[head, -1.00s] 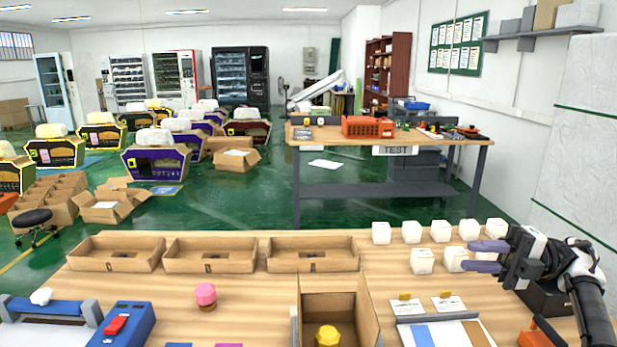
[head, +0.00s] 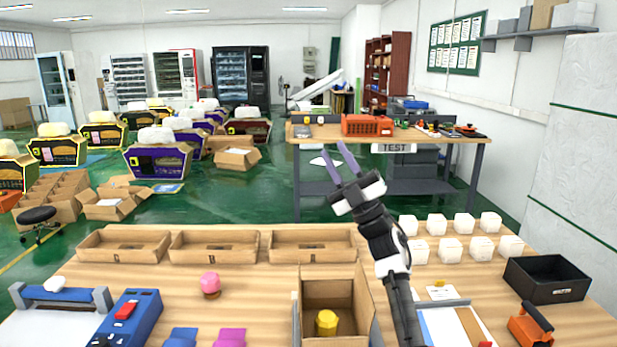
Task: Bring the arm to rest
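My gripper (head: 341,164) is raised above the far side of the wooden table (head: 262,300), right of its middle. Its two purple fingers point up and away with a gap between them. It is open and nothing shows between the fingers. My arm rises from the table's near side, to the right of an open cardboard box (head: 365,300). The gripper appears clear of everything on the table.
A yellow object (head: 327,322) is in the open box. Several white cubes (head: 450,249) stand at the right, beside a black bin (head: 548,279). Three shallow cardboard trays (head: 216,247) line the far edge. A pink-topped item (head: 210,284) stands left of middle. An orange tool (head: 530,325) lies front right.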

